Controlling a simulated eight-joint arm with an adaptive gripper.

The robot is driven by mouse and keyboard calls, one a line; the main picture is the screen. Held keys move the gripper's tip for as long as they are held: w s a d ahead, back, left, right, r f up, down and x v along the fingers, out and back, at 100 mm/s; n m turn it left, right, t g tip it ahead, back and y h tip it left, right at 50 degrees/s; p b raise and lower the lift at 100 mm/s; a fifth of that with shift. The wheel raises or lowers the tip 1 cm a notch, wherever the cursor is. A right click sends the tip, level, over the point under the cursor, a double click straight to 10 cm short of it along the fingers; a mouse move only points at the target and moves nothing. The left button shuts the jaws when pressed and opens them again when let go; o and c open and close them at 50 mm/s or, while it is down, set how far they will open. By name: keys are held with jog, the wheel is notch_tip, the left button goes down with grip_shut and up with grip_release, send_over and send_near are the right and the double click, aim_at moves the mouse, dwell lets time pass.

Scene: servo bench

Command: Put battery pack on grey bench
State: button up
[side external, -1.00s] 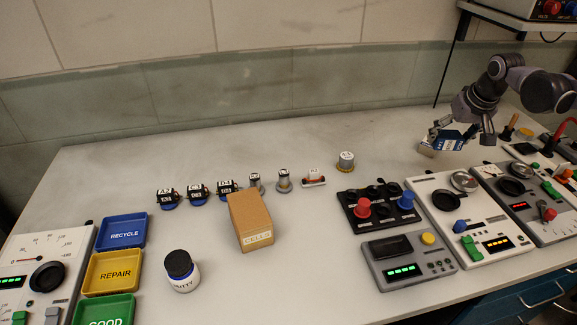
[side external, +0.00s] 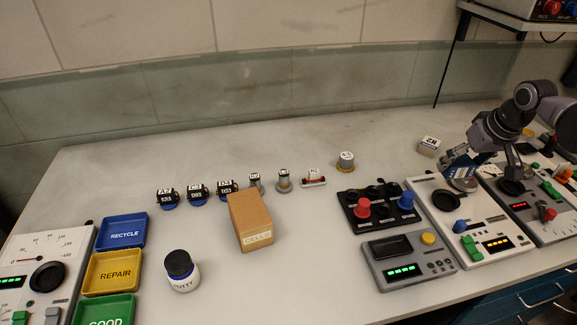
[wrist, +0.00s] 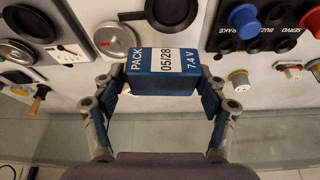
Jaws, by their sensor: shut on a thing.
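The battery pack is a blue box with a white label reading PACK, 05/28 and 7.4 V, seen in the wrist view (wrist: 165,82). My gripper (wrist: 164,88) is shut on it, with one finger on each short end. In the side view the blue pack (side external: 482,159) is partly hidden between the fingers of my gripper (side external: 481,166). The gripper is at the far edge of the white panel with the gauge, at the right. The gap below the pack cannot be judged. The grey bench (side external: 330,235) is a broad, pale surface under everything.
A small box with a white labelled top (side external: 429,146) stands left of my gripper. Instrument panels, including the white panel (side external: 446,227) and black knob panel (side external: 381,208), crowd the right. A cardboard box (side external: 250,222) stands mid-bench. Bare bench lies behind the panels and front-centre.

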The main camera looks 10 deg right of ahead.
jog(key=w+d+r+m+h, duration=0.1)
jog(key=w+d, duration=0.3)
jog(key=w, duration=1)
jog(key=shift+w+d+m, duration=0.3)
jog(key=shift+d+m, duration=0.05)
jog(key=shift+m, duration=0.55)
send_over(387, 154)
jog(key=s, duration=0.2)
jog(key=f, duration=0.7)
jog(key=shift+w+a, duration=0.25)
jog(key=shift+a, duration=0.05)
jog(key=shift+f, duration=1.8)
jog(key=shift+f, duration=0.15)
jog(key=o, duration=1.2)
jog(key=shift+o, duration=0.2)
